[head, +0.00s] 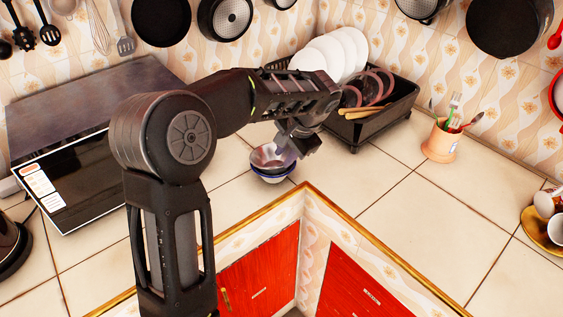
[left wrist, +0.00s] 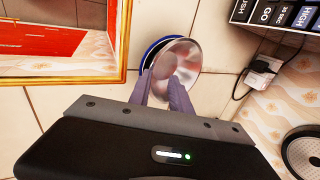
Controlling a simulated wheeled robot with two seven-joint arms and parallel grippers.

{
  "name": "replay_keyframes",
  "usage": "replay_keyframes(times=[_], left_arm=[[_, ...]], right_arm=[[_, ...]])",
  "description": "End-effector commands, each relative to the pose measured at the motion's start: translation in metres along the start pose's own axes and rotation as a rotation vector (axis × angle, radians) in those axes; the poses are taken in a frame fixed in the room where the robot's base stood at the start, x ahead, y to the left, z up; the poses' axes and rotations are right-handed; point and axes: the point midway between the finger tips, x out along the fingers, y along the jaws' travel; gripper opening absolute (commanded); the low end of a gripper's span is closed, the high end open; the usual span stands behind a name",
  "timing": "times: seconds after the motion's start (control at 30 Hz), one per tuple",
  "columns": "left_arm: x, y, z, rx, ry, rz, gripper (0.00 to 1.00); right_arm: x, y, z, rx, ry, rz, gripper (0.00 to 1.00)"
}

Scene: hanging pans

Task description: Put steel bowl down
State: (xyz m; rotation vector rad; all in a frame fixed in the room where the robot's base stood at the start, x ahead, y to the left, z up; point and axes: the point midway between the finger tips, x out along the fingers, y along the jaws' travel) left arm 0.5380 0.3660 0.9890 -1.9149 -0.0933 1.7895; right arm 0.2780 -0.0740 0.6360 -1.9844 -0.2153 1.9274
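The steel bowl (head: 270,157) is shiny and sits at or just above a white bowl with a blue rim (head: 272,177) on the counter. In the left wrist view the steel bowl (left wrist: 178,66) looks slightly tilted and overlaps the blue-rimmed bowl (left wrist: 151,50). My left gripper (head: 288,147) reaches in from above at the steel bowl's right side. In the left wrist view its fingers (left wrist: 165,92) are close together at the bowl's near rim, one appearing inside it, so it seems shut on the rim. Whether the two bowls touch is unclear. My right gripper is not in view.
A black dish rack (head: 385,118) with plates stands behind the gripper on the right. An orange utensil cup (head: 440,146) is farther right. A dark-screened appliance (head: 85,185) is at left. Pans hang on the wall. Tiled counter (head: 390,208) right of the bowls is clear; its front edge is close.

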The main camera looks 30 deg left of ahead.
Motion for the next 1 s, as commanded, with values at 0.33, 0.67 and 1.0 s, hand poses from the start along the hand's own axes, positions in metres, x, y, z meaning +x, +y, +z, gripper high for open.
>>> replay_keyframes(times=[0.33, 0.67, 1.0], left_arm=[[-0.061, -0.001, -0.001, -0.001, 0.004, -0.002, 0.24], [-0.067, -0.001, 0.0, 0.0, 0.002, -0.002, 0.24], [-0.066, -0.001, 0.0, 0.0, 0.002, -0.002, 0.24]], right_arm=[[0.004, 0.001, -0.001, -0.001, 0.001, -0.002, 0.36], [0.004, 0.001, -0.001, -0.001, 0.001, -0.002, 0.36], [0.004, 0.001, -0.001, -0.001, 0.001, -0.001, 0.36]])
